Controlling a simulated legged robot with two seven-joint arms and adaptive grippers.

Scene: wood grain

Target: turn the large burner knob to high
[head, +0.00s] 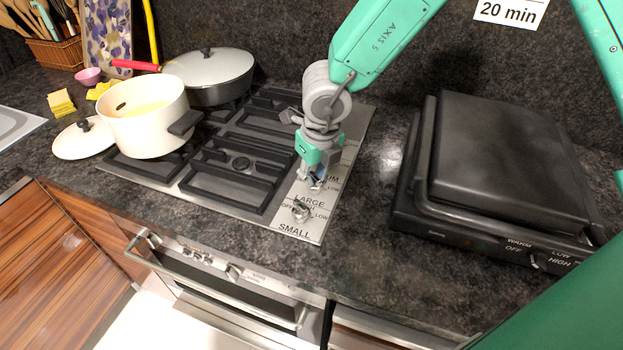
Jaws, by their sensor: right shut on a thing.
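The stove's control strip (318,228) runs along the right of the cooktop, with knobs and printed labels. My right gripper (316,181) points down over the strip and is shut on the large burner knob (316,184), just above the word LARGE. The fingers hide most of this knob, so its pointer direction cannot be read. Another metal knob (300,211) sits nearer the front edge, between LARGE and SMALL, and is apart from the gripper. My left gripper is not in view.
A white pot (146,125) stands on the left burners, its lid (84,138) beside it. A covered pan (210,75) with a red handle is behind. A closed black grill (505,155) stands to the right. Dark counter (375,200) between strip and grill is clear.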

